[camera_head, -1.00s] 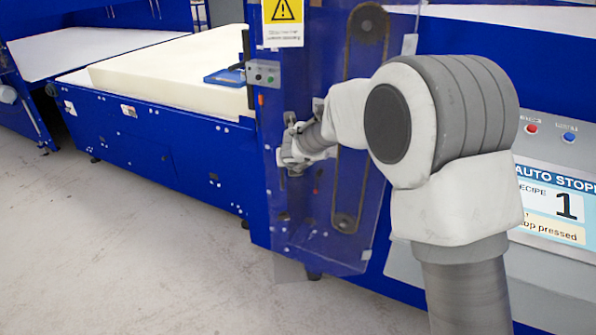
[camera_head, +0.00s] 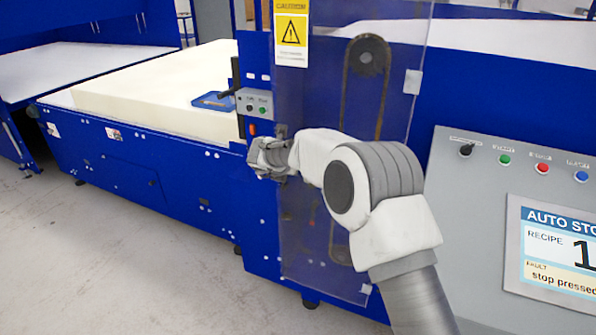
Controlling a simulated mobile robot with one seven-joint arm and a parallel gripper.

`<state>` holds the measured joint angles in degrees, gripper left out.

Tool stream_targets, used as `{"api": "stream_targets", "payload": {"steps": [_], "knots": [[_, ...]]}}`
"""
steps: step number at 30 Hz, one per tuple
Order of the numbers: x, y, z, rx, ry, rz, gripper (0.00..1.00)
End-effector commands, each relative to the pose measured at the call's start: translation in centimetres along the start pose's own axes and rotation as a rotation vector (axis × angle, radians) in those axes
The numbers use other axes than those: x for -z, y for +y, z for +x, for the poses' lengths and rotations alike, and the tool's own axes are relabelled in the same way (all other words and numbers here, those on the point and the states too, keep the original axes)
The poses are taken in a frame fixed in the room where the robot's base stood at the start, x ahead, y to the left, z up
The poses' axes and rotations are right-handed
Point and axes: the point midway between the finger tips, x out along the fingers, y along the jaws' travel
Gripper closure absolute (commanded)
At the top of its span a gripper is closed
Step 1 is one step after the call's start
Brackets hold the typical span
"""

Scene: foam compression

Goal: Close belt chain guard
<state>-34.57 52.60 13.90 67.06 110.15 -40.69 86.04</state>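The belt chain guard (camera_head: 305,225) is a clear panel with a yellow caution label at its top left. It stands in front of the belt chain (camera_head: 367,90) on the blue machine and lies close to the machine face; I cannot tell whether it is fully shut. My gripper (camera_head: 254,158) is at the guard's left edge, beside the small button box. My arm hides part of the guard and the middle of the chain. The fingers are small and partly hidden, so I cannot tell whether they hold the guard's handle.
A control panel (camera_head: 470,215) with several buttons and a screen reading "AUTO STO", recipe 1, stands at the right. A cream foam block (camera_head: 150,92) lies on the blue conveyor at the left. The grey floor (camera_head: 110,260) at the front left is clear.

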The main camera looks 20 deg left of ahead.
Motion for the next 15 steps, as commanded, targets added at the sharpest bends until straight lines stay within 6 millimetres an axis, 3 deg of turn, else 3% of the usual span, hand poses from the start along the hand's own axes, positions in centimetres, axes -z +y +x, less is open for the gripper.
{"api": "stream_targets", "payload": {"steps": [15], "knots": [[-0.21,0.5,0.01,-0.008,-0.005,-0.009,1.0]]}}
